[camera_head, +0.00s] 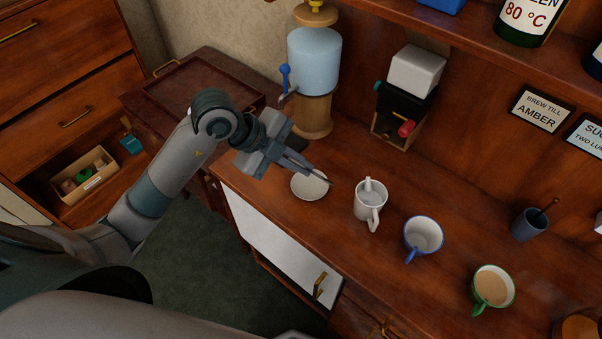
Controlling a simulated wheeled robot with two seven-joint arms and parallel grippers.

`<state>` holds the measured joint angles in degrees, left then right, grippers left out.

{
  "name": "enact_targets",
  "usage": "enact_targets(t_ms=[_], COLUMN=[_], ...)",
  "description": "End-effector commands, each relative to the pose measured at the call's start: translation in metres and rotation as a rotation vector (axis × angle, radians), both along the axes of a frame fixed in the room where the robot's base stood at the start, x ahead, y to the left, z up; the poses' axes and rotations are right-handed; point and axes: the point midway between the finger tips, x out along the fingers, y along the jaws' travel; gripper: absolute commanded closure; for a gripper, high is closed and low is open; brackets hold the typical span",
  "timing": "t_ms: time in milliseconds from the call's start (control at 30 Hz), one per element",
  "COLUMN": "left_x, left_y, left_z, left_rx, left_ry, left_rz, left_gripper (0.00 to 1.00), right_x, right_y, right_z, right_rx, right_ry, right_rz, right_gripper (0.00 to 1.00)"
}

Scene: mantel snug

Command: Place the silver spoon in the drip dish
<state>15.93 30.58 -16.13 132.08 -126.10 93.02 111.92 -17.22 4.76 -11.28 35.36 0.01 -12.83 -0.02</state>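The drip dish appears to be the small round white dish (309,190) on the wooden counter, near its left end. My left gripper (317,172) comes in from the left, its fingers over the dish and covering part of its upper side. A thin dark tip shows at the ends of the fingers. I cannot tell whether it is the silver spoon or the fingers themselves, nor whether the fingers are open or shut. No silver spoon shows clearly elsewhere. My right gripper is out of view.
A white mug (369,204) stands right of the dish, then a blue-rimmed cup (422,236) and a green cup (493,288). A water dispenser (314,62) with a blue tap stands behind. A dark pot (528,224) with a dark stick is at right.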

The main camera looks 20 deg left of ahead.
Motion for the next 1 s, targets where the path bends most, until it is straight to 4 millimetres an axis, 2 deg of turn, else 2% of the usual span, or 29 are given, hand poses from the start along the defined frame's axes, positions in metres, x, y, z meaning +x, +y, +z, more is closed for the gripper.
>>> enact_targets(t_ms=[267,600,1000], left_x=[-0.001,-0.001,-0.001], left_y=[-0.001,-0.001,-0.001], left_z=[-0.004,-0.039,-0.043], left_rx=[0.000,0.000,0.000], left_ry=[0.002,0.001,0.000], left_rz=[0.000,0.000,0.000], left_gripper=[1.00,1.00,1.00], right_x=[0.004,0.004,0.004], right_y=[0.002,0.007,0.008], right_z=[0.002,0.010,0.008], right_rx=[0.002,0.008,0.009], right_ry=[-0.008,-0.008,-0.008], right_rz=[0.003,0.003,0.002], right_gripper=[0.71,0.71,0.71])
